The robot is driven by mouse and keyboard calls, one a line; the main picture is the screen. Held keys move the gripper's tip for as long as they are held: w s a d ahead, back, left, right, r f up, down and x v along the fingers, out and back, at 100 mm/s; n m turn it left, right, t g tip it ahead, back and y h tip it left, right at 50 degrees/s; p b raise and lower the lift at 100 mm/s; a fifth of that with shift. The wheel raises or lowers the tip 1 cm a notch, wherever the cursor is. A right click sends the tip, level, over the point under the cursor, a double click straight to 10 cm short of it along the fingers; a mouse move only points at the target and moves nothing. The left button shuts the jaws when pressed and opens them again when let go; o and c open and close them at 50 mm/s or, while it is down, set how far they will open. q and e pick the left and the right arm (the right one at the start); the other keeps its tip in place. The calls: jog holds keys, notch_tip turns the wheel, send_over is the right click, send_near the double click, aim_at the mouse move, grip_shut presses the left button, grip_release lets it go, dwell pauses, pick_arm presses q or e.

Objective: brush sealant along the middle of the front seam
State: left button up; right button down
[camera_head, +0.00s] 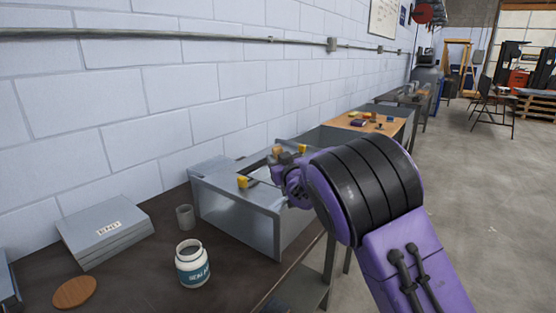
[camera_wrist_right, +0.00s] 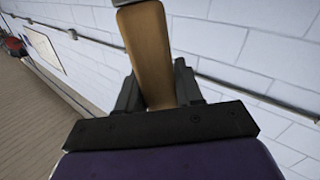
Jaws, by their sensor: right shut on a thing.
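My right arm reaches over the duct from the right. My right gripper (camera_head: 287,158) is small and partly hidden by my wrist in the head view. In the right wrist view the gripper (camera_wrist_right: 157,95) is shut on a wooden brush handle (camera_wrist_right: 146,50); the bristles are out of frame. Whether the brush touches a seam cannot be told. An open white sealant jar (camera_head: 192,266) with a blue label stands in front of the duct. My left gripper is not in view.
A small grey cup (camera_head: 185,217) stands near the duct's left end. A stack of grey panels marked END (camera_head: 103,232) and a round wooden disc (camera_head: 75,292) lie at left. A block wall (camera_head: 150,100) runs behind. A wood-topped bench (camera_head: 350,125) holds small items beyond.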

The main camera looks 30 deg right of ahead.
jog(key=shift+f+b, duration=0.3)
jog(key=shift+f, duration=0.15)
dwell(0.3)
jog(key=d, duration=0.2)
jog(key=w+d+p, duration=0.1)
jog(key=d, duration=0.1)
jog(key=shift+w+r, duration=0.15)
jog(key=shift+w, duration=0.05)
dwell(0.5)
jog(key=shift+a, duration=0.1)
